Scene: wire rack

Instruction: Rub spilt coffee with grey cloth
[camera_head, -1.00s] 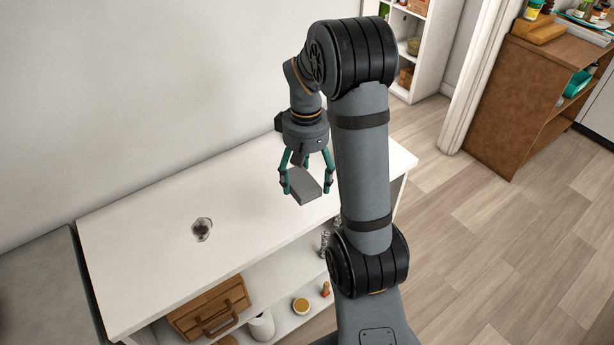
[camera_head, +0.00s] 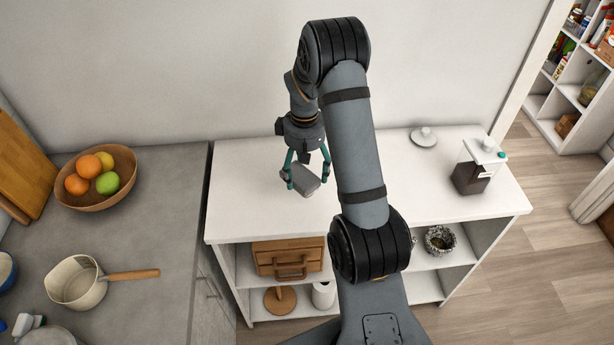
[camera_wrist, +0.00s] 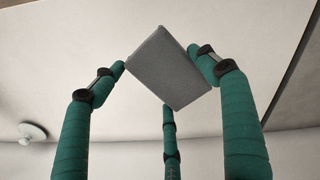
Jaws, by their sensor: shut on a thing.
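My gripper (camera_head: 305,177) hangs over the left half of the white shelf top (camera_head: 245,190). Its green fingers are shut on the grey cloth (camera_head: 299,179), a flat, stiff-looking block. In the wrist view, the grey cloth (camera_wrist: 168,70) sits between the fingertips of my gripper (camera_wrist: 160,75). The cloth looks tilted; I cannot tell whether it touches the top. The spilt coffee shows in neither current view; it may be hidden behind the gripper or cloth.
A grey counter (camera_head: 150,215) adjoins at left, with a fruit bowl (camera_head: 120,180) and a pot (camera_head: 77,283). A wall runs behind.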

